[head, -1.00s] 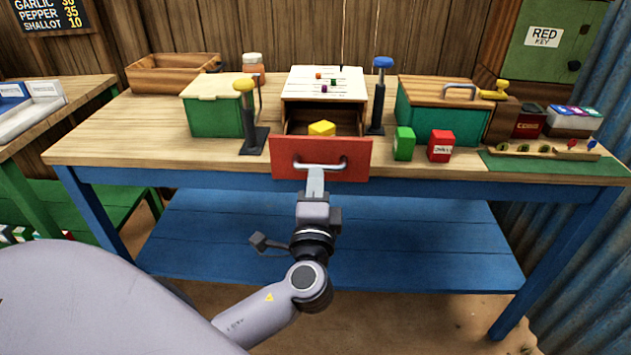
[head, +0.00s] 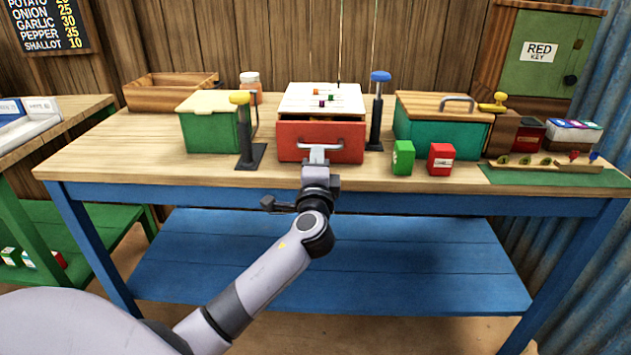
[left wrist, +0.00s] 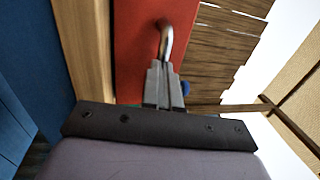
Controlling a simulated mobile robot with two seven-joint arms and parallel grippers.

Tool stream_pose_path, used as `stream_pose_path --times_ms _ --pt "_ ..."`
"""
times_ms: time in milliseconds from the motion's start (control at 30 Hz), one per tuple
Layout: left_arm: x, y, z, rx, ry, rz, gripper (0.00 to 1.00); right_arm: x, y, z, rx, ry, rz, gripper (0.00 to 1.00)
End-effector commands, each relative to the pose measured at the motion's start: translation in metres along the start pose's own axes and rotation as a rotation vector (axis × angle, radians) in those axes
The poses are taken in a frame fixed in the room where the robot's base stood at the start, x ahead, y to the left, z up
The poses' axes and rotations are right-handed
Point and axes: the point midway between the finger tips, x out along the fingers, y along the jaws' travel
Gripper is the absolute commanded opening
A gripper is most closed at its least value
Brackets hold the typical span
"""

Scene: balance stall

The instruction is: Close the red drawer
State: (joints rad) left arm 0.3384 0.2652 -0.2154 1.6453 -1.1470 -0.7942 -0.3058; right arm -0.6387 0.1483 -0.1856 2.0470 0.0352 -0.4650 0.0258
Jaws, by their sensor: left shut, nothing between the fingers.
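The red drawer (head: 293,141) sits in a box with a white top (head: 341,99) at the middle of the table. Its front is close against the box, and only a narrow strip of the inside shows above the front edge. A metal handle (head: 331,146) runs across the front. My left gripper (head: 316,156) is shut and empty, its fingertips at the drawer front by the handle. In the left wrist view the shut fingers (left wrist: 164,84) meet the red front (left wrist: 138,45) beside the curved handle. My right gripper is not in view.
A yellow-topped post (head: 243,130) and a blue-topped post (head: 376,110) flank the box. A green carton (head: 403,158) and a red carton (head: 441,158) stand right of the drawer. Green boxes (head: 208,135) with lids sit on both sides. The table's front left is clear.

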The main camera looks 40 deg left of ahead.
Motion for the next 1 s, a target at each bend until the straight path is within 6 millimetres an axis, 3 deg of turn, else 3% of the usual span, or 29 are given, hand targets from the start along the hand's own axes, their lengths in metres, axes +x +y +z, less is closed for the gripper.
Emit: stream_pose_path --times_ms 100,300,1000 --pt "0.015 0.005 0.0 0.001 0.0 -0.001 0.0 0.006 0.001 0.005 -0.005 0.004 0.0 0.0" --pt "0.028 0.005 0.0 0.001 -0.001 -0.001 0.0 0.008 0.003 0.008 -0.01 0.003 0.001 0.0" --pt "0.033 0.004 0.004 0.002 -0.002 -0.005 0.0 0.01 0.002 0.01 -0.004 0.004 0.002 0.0"
